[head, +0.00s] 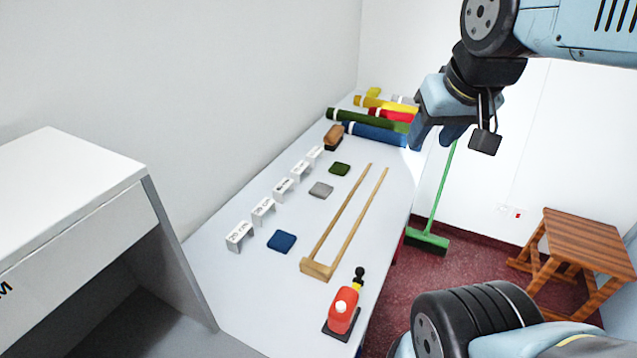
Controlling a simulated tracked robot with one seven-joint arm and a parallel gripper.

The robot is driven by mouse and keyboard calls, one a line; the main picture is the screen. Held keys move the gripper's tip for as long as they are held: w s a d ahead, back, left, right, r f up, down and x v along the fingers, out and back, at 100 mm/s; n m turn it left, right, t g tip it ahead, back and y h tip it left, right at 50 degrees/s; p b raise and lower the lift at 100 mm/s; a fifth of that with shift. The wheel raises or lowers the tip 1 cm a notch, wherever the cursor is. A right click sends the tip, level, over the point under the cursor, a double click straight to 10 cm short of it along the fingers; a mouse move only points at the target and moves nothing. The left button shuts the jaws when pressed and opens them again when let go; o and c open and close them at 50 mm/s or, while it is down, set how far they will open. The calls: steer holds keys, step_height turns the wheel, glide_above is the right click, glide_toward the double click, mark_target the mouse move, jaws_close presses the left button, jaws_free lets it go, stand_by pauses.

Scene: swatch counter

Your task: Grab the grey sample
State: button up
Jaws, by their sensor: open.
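The grey sample (321,189) is a small flat square lying on the white counter (240,302). It lies between a dark green sample (339,169) behind it and a blue sample (281,241) in front of it. Nothing covers it. My gripper (432,138) is open and empty. It hangs in the air to the right of the grey sample and appears well above the counter, clear of all the samples.
A wooden two-railed frame (318,269) lies right of the samples. White label stands (264,211) line their left. Fabric rolls (375,132) and a brush (333,137) lie behind. A red device (342,309) stands at the front. A broom (428,240) and stool (572,238) are right.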

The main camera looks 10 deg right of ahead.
steer(key=o, duration=0.3)
steer(key=shift+w, duration=0.35)
steer(key=o, duration=0.4)
steer(key=w, duration=0.2)
steer(key=w+a+f+m, duration=0.1)
steer(key=w+a+f+m+g, duration=0.1)
steer(key=w, duration=0.1)
steer(key=shift+w+h, duration=0.3)
steer(key=shift+o, duration=0.2)
steer(key=m+g+h, duration=0.1)
steer(key=m+h, duration=0.1)
steer(key=m, duration=0.3)
glide_toward(321, 189)
step_height(321, 189, down, 2)
steer(key=shift+w+f, duration=0.1)
steer(key=shift+f, duration=0.05)
steer(key=shift+d+x, duration=0.2)
steer(key=shift+x, duration=2.75)
